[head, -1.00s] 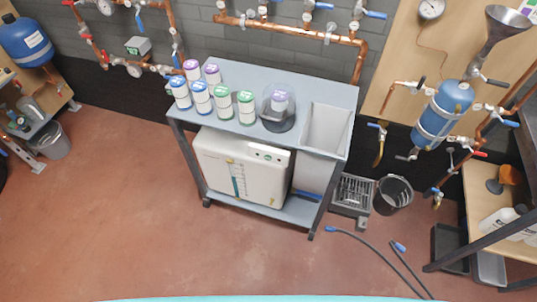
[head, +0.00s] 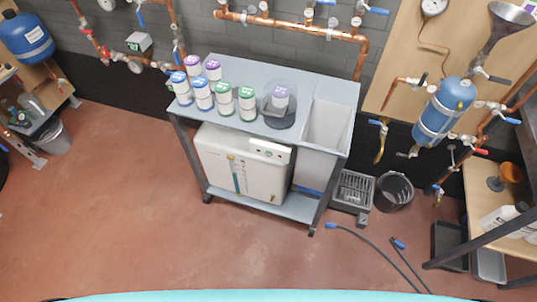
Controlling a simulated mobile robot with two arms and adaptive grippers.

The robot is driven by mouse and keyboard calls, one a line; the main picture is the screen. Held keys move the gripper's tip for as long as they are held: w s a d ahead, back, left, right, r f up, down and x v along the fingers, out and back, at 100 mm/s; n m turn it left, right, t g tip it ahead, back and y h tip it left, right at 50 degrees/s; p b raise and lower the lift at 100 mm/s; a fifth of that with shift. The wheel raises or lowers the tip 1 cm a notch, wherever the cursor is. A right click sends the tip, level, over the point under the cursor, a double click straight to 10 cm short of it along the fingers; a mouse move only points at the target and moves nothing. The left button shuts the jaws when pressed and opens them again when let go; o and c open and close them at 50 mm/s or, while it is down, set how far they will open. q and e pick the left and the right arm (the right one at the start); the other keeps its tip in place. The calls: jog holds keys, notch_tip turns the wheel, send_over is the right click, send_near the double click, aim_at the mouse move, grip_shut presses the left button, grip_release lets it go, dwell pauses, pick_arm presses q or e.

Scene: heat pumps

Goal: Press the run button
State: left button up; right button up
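A white machine (head: 240,170) stands on the lower shelf of a grey cart (head: 290,80) in the middle of the head view. Its upper right front has a small control strip (head: 268,150) with a few tiny marks or buttons. Which of these is the run button is too small to tell. Neither of my grippers is in the head view.
Several lidded canisters (head: 224,98) and a clear round vessel (head: 280,104) stand on the cart top, beside an open bin (head: 327,126). A drain grate (head: 352,190), black bucket (head: 394,190) and hoses (head: 365,240) lie to the right. The red floor in front is clear.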

pick_arm(q)
grip_shut()
jog(key=shift+s, duration=0.1)
dwell(0.8)
